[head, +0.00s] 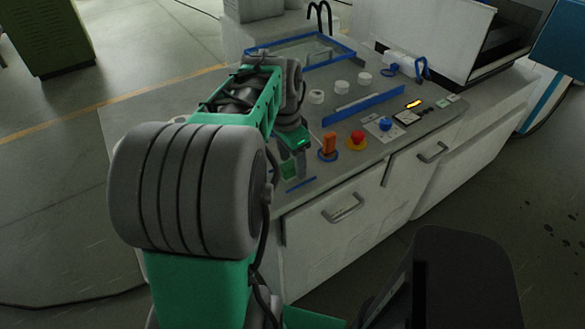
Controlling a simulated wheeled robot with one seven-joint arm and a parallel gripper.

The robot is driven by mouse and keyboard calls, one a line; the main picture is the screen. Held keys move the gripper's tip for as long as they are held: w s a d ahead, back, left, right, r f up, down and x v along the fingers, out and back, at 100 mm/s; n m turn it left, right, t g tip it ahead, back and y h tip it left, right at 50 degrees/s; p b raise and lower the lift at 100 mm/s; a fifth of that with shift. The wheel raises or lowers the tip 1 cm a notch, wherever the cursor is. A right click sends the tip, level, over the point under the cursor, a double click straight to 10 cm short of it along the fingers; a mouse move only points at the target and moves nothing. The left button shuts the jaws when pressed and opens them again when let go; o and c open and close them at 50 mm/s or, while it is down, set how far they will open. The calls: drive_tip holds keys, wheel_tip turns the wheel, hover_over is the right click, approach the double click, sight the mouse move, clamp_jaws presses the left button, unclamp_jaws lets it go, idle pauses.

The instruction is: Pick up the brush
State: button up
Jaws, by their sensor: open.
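My gripper (297,168) is over the near left part of the grey worktop, partly hidden behind my own arm. It is open, and nothing shows between its fingers. No brush can be made out for certain. A short orange upright piece (329,145) with a dark blue ring at its foot stands on the worktop just right of my gripper, apart from it. It may be the brush's handle, but no bristles show. Part of the worktop behind my arm is hidden.
A red knob on a yellow base (357,139) and a blue knob (385,124) are right of the orange piece. A blue strip (363,107), several white round pieces (340,87) and a blue-rimmed tray (345,43) lie farther back. The cabinet's front edge has handles (343,208).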

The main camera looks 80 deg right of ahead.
drive_tip(key=shift+d+f, duration=0.1)
drive_tip(key=shift+f, duration=0.7)
clamp_jaws()
